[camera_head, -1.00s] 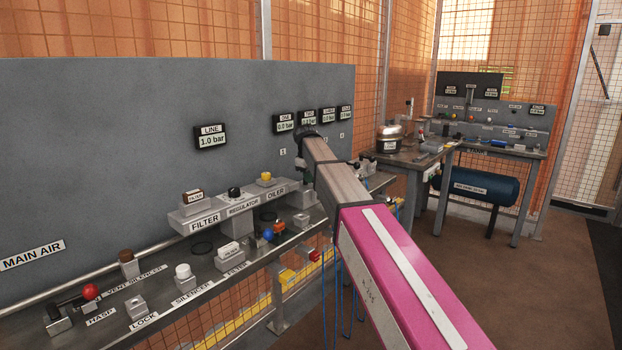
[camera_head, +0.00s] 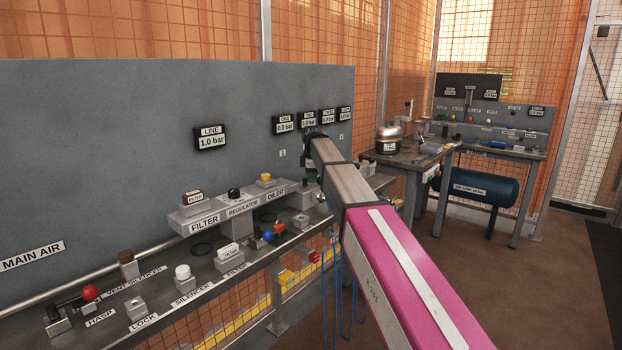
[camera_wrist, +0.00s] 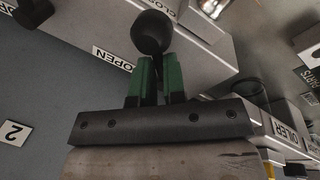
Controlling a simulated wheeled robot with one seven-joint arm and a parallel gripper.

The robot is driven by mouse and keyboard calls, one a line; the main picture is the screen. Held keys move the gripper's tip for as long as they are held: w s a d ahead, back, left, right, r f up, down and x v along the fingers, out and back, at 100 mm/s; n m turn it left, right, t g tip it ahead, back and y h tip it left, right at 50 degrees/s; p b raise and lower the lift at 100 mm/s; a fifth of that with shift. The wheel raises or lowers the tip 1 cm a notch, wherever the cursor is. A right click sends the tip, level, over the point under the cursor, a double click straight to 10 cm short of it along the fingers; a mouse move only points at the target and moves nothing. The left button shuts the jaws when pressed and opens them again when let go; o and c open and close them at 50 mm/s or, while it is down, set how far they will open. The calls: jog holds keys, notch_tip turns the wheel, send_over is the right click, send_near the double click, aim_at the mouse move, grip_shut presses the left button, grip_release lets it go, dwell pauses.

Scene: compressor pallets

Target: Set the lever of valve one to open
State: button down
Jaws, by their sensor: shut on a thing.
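In the wrist view, a round black lever knob (camera_wrist: 151,33) sits between the green fingertips of my gripper (camera_wrist: 160,65), which is shut on it. An OPEN label (camera_wrist: 114,59) lies to the left of the fingers, and a partly cut-off CLOSED label (camera_wrist: 160,6) is above the knob. The lever's shaft is mostly hidden. In the head view, the number 1 plate (camera_head: 283,153) is on the grey panel, under the ONE gauge (camera_head: 285,125), which reads 0.0 bar.
In the head view, the filter, regulator and oiler block (camera_head: 240,212) stands left of my arm. A second bench (camera_head: 500,147) is behind; floor at right is clear.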

jog(key=n, duration=0.2)
jog(key=w+n, duration=0.1)
jog(key=d+n, duration=0.1)
jog(key=n, duration=0.1)
jog(key=shift+w+f+n+y, duration=0.15)
jog(key=shift+w+n+y, duration=0.15)
jog(key=shift+y, duration=0.1)
jog(key=n, duration=0.2)
jog(key=w+n, duration=0.1)
jog(key=shift+w+a+n+g+y, duration=0.1)
jog(key=shift+a+n+g+y, duration=0.2)
jog(key=shift+g, duration=0.1)
jog(key=shift+w+n, duration=0.1)
jog(key=shift+n, duration=0.2)
jog(key=shift+w+a, duration=0.15)
jog(key=c, duration=1.3)
grip_release()
jog(key=shift+o, duration=0.6)
jog(key=shift+w, duration=0.15)
jog(key=shift+s, duration=0.2)
jog(key=shift+a+r, duration=0.1)
jog(key=shift+r, duration=0.1)
